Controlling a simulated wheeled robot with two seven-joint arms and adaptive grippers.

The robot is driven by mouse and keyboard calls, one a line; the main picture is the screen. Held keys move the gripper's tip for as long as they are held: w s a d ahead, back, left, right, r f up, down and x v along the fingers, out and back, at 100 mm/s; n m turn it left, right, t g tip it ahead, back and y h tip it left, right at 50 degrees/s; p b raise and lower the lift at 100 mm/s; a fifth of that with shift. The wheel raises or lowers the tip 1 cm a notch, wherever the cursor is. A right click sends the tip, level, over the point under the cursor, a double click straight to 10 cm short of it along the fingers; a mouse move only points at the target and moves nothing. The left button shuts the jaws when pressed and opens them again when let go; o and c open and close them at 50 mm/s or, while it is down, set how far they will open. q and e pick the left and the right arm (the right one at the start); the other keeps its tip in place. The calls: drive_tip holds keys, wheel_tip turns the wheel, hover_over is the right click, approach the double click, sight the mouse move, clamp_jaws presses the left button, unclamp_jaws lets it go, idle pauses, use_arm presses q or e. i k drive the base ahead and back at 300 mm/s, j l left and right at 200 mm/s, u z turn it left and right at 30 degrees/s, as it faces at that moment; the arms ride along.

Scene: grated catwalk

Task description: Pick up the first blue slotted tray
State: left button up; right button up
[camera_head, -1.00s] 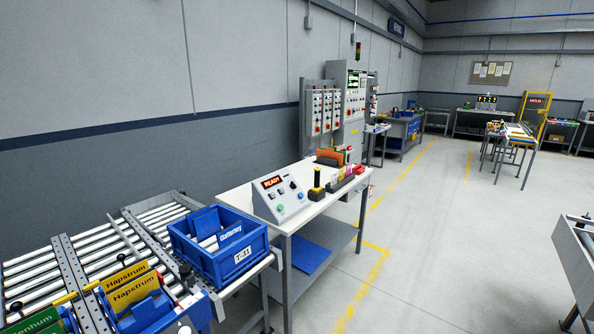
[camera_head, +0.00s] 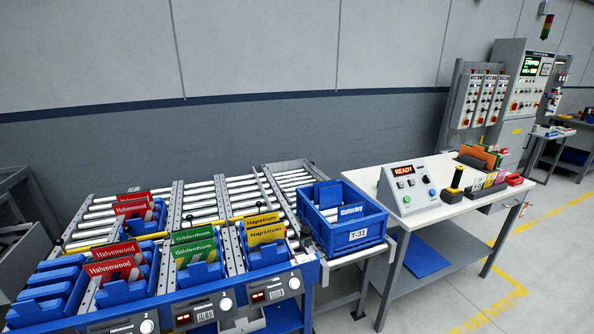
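Several blue slotted trays sit on roller lanes at the left and centre. The leftmost, a blue tray (camera_head: 42,293), shows no card. To its right, a blue tray (camera_head: 122,292) holds red Halvenwood cards (camera_head: 112,270), and another (camera_head: 203,273) holds green Gildenhum cards (camera_head: 194,250). A blue tray (camera_head: 267,255) holds yellow Hapstrum cards (camera_head: 265,234). Farther back, a blue tray (camera_head: 146,226) stands with red cards. I cannot tell which tray is the first. Neither of my grippers is in view.
A blue crate (camera_head: 354,234) marked T-31 stands at the right end of the rollers. A white-topped bench (camera_head: 437,205) with a READY control box (camera_head: 407,187) stands beside it. A grey metal frame (camera_head: 22,225) stands at the far left.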

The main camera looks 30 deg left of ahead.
sight(57, 292)
drive_tip(key=u, duration=2.8)
drive_tip(key=i+j+z, duration=0.15)
drive_tip(key=j, duration=0.2)
drive_tip(key=i+j+z, duration=0.2)
drive_tip(key=j, duration=0.2)
drive_tip(key=i+j+z, duration=0.15)
drive_tip(key=j, duration=0.25)
drive_tip(key=i+j+z, duration=0.2)
drive_tip(key=j, duration=0.25)
drive_tip(key=j+z, duration=0.15)
drive_tip(key=j, duration=0.25)
